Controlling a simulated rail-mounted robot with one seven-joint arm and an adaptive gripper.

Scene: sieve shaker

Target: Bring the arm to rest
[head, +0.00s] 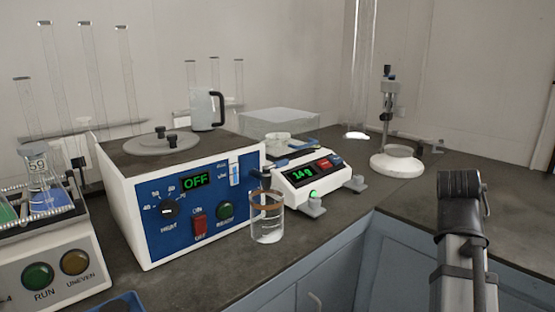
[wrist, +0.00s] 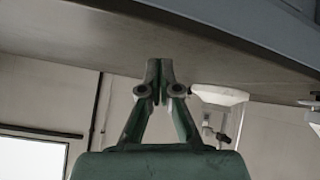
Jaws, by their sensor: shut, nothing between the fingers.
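My arm (head: 462,245) shows at the lower right of the head view, in front of the blue cabinets. I cannot make out my gripper's fingers in that view. In the wrist view, the two green fingers of my gripper (wrist: 160,72) are together at the tips, with nothing between them. The fingers are apart from the things around them, as far as I can tell.
A heater box (head: 205,205) reading OFF, a balance (head: 310,175), a glass beaker (head: 267,222) and a white-based stand (head: 397,163) are on the dark counter (head: 345,215). A shaker (head: 50,255) is at left. Counter right of the stand is mostly clear.

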